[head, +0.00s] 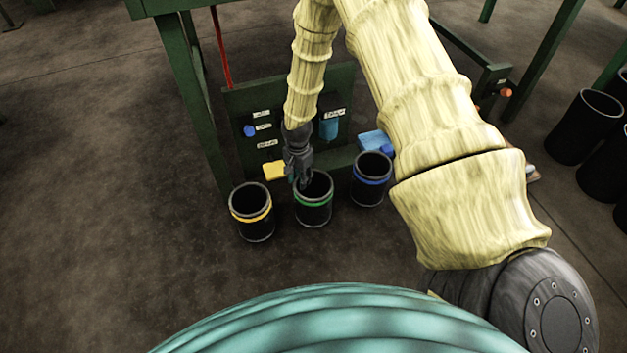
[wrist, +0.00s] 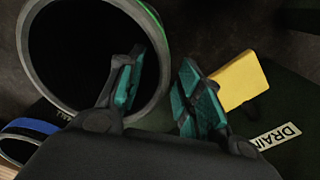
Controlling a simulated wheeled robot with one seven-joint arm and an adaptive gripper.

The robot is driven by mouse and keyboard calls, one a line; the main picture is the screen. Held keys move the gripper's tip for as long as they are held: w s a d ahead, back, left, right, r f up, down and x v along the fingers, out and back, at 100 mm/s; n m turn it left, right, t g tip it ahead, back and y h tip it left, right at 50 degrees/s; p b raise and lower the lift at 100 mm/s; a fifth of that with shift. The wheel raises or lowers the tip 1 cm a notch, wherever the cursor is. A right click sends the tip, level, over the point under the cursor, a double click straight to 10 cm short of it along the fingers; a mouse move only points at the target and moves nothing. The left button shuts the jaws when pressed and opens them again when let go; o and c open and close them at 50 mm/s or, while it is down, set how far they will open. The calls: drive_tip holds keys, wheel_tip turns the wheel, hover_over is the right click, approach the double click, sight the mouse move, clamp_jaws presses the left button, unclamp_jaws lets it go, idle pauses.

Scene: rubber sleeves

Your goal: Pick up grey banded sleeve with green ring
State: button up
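The grey banded sleeve with the green ring (head: 313,215) stands upright on the floor, in the middle of three dark open-topped sleeves. In the wrist view its round mouth and pale rim (wrist: 30,70) fill the upper left, with the green band at the top edge. My gripper (head: 303,182) is at the far left part of its rim, pointing down. In the wrist view my gripper (wrist: 160,75) is open, with teal pads apart. One finger overlaps the dark mouth and the other is outside, with the rim between them. Contact cannot be told.
A yellow-banded sleeve (head: 252,220) stands to the left and a blue-banded sleeve (head: 371,185) to the right, both close. A green panel with labels (head: 238,112) and a yellow block (head: 274,170) are behind. Black bins (head: 583,128) stand far right. The left floor is clear.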

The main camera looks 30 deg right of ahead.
wheel_tip(320, 180, down, 4)
drive_tip(key=shift+r+b, duration=0.2)
drive_tip(key=shift+b, duration=0.75)
drive_tip(key=shift+c, duration=0.4)
clamp_jaws()
